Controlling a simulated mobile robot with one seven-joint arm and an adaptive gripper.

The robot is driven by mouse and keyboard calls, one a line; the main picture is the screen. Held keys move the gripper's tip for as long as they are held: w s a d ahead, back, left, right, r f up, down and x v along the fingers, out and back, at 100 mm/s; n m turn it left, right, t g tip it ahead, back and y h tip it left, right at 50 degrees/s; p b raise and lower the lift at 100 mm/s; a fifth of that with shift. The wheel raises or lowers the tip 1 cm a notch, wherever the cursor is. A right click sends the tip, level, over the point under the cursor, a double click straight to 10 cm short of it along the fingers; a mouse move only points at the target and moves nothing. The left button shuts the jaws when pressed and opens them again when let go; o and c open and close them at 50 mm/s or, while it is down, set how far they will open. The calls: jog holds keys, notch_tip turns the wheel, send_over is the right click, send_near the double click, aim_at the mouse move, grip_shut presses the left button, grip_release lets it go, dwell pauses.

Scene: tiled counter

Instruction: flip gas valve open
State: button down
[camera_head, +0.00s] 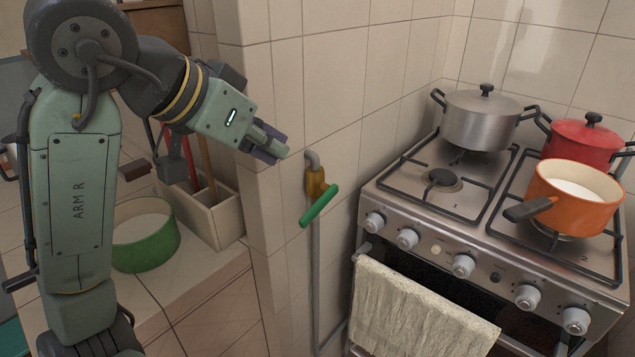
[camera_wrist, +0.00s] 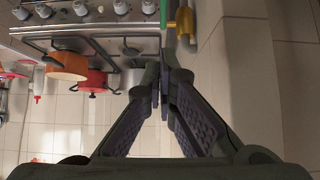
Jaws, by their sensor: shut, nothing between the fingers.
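The gas valve is a brass body (camera_head: 316,184) on a grey pipe against the tiled wall, left of the stove. Its green lever handle (camera_head: 319,206) slants from upper right to lower left, across the line of the pipe. My gripper (camera_head: 284,152) is shut and empty, up and to the left of the valve, apart from it. In the wrist view the shut fingers (camera_wrist: 160,85) point toward the top of the picture. The brass body (camera_wrist: 187,20) and part of the green handle (camera_wrist: 163,12) show past the fingertips, near the top edge.
The stove (camera_head: 450,230) stands right of the valve, with a steel pot (camera_head: 480,122), a red pot (camera_head: 580,142) and an orange saucepan (camera_head: 575,205) on top. A towel (camera_head: 415,310) hangs in front. A green pot (camera_head: 145,240) sits on the tiled counter at left. The wall corner is close to my gripper.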

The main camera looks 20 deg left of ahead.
jog(key=shift+s, duration=0.1)
jog(key=p, duration=0.3)
send_near(327, 197)
jog(key=w+r, duration=0.1)
jog(key=w, duration=0.2)
jog(key=shift+s+d+f, duration=0.1)
jog(key=shift+d+f, duration=0.1)
jog(key=shift+f, duration=0.35)
jog(key=shift+s+d+f, duration=0.1)
jog(key=shift+d+f, duration=0.1)
jog(key=shift+f, duration=1)
jog(key=shift+f, duration=0.15)
